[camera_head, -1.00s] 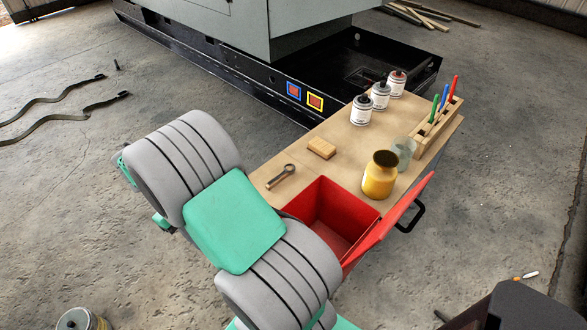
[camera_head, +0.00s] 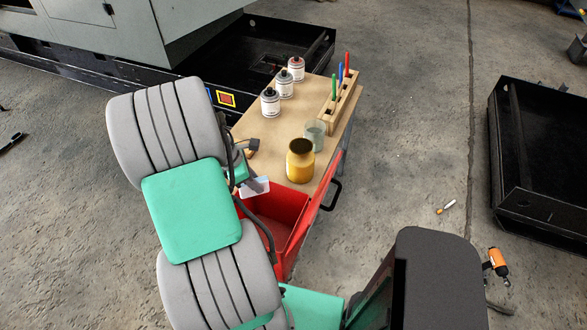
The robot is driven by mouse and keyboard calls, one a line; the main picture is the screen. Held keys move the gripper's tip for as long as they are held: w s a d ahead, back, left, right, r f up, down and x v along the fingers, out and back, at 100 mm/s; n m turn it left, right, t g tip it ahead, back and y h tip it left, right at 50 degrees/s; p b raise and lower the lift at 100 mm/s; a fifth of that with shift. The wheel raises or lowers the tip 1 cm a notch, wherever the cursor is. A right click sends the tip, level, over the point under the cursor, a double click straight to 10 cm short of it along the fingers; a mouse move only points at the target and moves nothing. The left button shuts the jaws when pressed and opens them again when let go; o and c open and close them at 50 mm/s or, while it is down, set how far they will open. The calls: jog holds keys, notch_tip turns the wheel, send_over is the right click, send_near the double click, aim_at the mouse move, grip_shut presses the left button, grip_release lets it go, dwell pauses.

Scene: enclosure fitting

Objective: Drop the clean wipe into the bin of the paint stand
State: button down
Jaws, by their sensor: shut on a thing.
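The paint stand (camera_head: 262,125) has a wooden top. Its open red bin (camera_head: 290,214) is at the near end, with a red flap tilted out on the right. My gripper (camera_head: 256,184) is over the bin's far left part, mostly hidden by my arm. It is shut on a small white and pale blue piece, which looks like the wipe (camera_head: 263,189). The wipe shows above the bin opening, near the table edge. The bin's left side is hidden behind my arm. The part of the bin's inside that I can see is bare red.
On the top stand a yellow pot (camera_head: 300,161), a glass cup (camera_head: 315,134), several labelled paint jars (camera_head: 270,103) and a wooden rack (camera_head: 340,103) with coloured pens. A black tray (camera_head: 545,150) lies right on the floor.

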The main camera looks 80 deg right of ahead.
notch_tip(320, 180, down, 5)
jog(key=b, duration=0.4)
jog(key=shift+r, duration=0.3)
jog(key=c, duration=1.1)
grip_release()
jog(key=shift+c, duration=0.2)
jog(key=v, duration=0.8)
